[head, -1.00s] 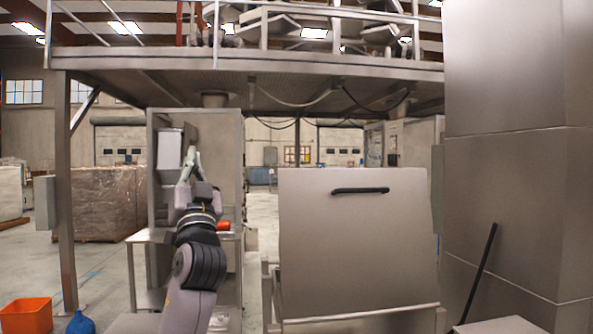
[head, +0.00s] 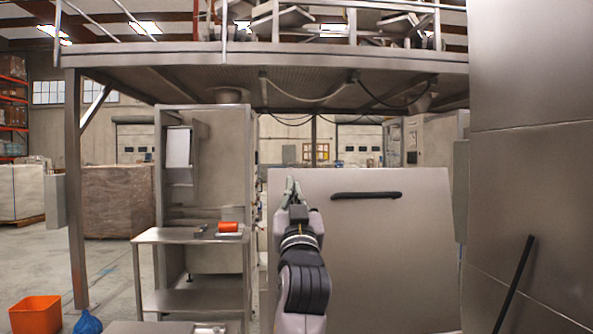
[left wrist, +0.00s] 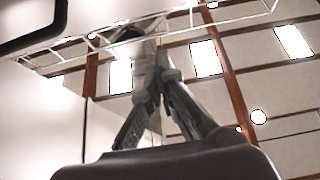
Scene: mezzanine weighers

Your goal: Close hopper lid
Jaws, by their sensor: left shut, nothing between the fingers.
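The hopper lid (head: 385,240) is a large flat metal panel standing up in the middle right of the head view, with a black bar handle (head: 366,195) near its top edge. My left gripper (head: 291,182) points up in front of the lid's upper left corner, left of the handle. Its fingers are shut and empty; they also show in the left wrist view (left wrist: 150,60). Part of the panel and a dark bar fill the upper left of that view. I cannot tell whether the gripper touches the lid. The right gripper is not in view.
A metal side table (head: 190,236) with an orange roll (head: 228,227) stands at left. An orange bin (head: 36,314) and a blue bag (head: 88,322) are on the floor. A tall metal cabinet (head: 525,120) closes off the right side. A mezzanine (head: 260,58) spans overhead.

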